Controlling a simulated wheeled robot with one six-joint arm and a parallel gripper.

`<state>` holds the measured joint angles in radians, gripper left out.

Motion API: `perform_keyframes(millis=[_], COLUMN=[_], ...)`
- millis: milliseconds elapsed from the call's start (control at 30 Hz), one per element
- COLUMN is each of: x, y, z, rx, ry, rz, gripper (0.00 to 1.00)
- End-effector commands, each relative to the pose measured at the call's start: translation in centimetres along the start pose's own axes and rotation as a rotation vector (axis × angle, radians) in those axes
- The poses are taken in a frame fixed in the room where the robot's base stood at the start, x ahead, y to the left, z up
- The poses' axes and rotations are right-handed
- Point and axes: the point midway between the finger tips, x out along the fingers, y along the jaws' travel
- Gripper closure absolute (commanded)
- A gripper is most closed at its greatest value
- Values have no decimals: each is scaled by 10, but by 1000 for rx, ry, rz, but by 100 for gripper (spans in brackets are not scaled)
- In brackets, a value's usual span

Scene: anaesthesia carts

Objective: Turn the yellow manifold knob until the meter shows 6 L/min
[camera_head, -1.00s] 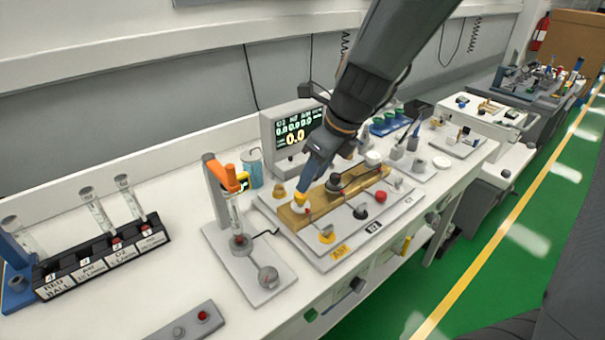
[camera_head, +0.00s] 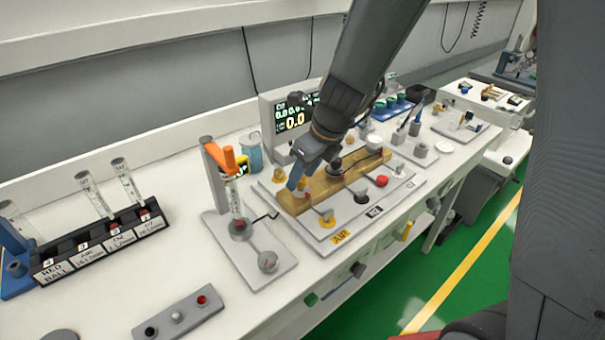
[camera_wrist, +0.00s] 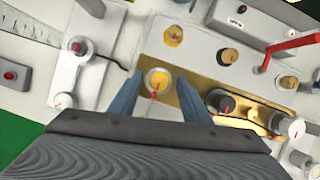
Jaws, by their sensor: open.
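My gripper (camera_wrist: 160,85) is open, with one blue finger on each side of the knob. I cannot tell whether the fingers touch it. In the head view my gripper (camera_head: 297,181) points down at the left end of the brass manifold (camera_head: 328,186), and its fingers largely hide the knob.
Left of the manifold stands a flowmeter with an orange top (camera_head: 227,161). A second yellow knob (camera_head: 327,216) sits in front by the AIR label, and a red knob (camera_head: 382,181) sits to the right. A black rack of tubes (camera_head: 98,245) stands at the left.

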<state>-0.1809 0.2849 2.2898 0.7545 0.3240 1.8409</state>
Motion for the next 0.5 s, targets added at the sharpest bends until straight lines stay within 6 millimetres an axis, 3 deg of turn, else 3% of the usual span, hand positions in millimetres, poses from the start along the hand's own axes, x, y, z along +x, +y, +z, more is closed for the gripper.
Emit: perform_keyframes(millis=[33, 267, 500], x=[0, 0, 0], y=[0, 0, 0], z=[0, 0, 0], rx=[0, -1, -15], ry=[0, 0, 0], rz=[0, 0, 6], gripper=[58, 97, 98])
